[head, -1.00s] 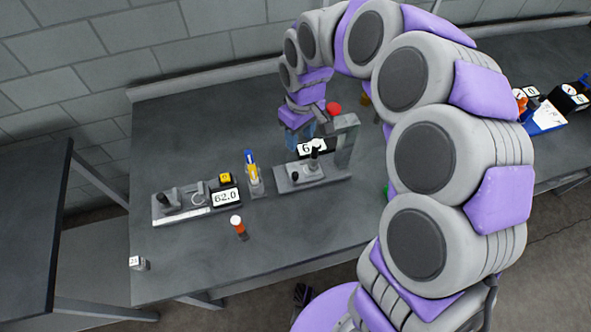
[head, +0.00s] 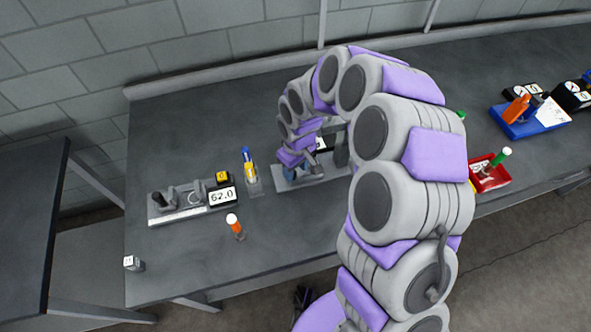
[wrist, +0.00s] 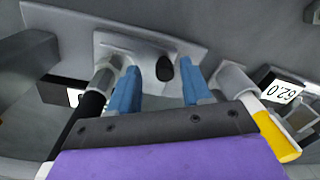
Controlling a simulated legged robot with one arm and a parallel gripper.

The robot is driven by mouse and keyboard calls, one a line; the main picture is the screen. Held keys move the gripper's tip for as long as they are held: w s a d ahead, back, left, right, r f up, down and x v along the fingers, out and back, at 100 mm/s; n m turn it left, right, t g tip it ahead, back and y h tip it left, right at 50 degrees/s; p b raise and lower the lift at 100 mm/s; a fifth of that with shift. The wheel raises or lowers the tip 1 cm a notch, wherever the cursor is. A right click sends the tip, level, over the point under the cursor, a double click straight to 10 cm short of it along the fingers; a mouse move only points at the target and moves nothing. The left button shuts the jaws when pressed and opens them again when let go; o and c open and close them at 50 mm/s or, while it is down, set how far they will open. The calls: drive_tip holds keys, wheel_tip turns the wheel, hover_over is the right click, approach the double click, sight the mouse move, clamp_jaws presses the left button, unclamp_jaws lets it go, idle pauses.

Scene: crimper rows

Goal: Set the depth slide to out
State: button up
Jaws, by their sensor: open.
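The crimper (head: 325,182) is a grey device on the bench, partly covered by my arm in the head view. Its grey base plate (wrist: 195,30) spans the top of the wrist view. A small black knob (wrist: 165,68), which looks like the depth slide's, stands on the plate. My gripper (wrist: 160,78) is open, with one blue finger on each side of the knob; whether they touch it I cannot tell. In the head view my gripper (head: 292,172) is low over the crimper's left part, hiding the knob. The slide's position cannot be read.
Left of the crimper stand a blue-and-yellow tool (head: 250,170) and another grey device (head: 175,205) with a 62.0 display (head: 222,196). An orange, white-capped piece (head: 235,226) stands in front. A red tray (head: 488,175) and blue tray (head: 530,120) lie right.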

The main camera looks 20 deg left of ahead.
drive_tip(key=shift+a+f, duration=0.15)
drive_tip(key=shift+f, duration=0.2)
drive_tip(key=shift+a+f, duration=0.15)
drive_tip(key=shift+a, duration=0.35)
drive_tip(key=shift+d, duration=0.5)
drive_tip(key=c, duration=0.4)
drive_tip(key=shift+s+a, duration=0.1)
clamp_jaws()
drive_tip(key=shift+a, duration=0.1)
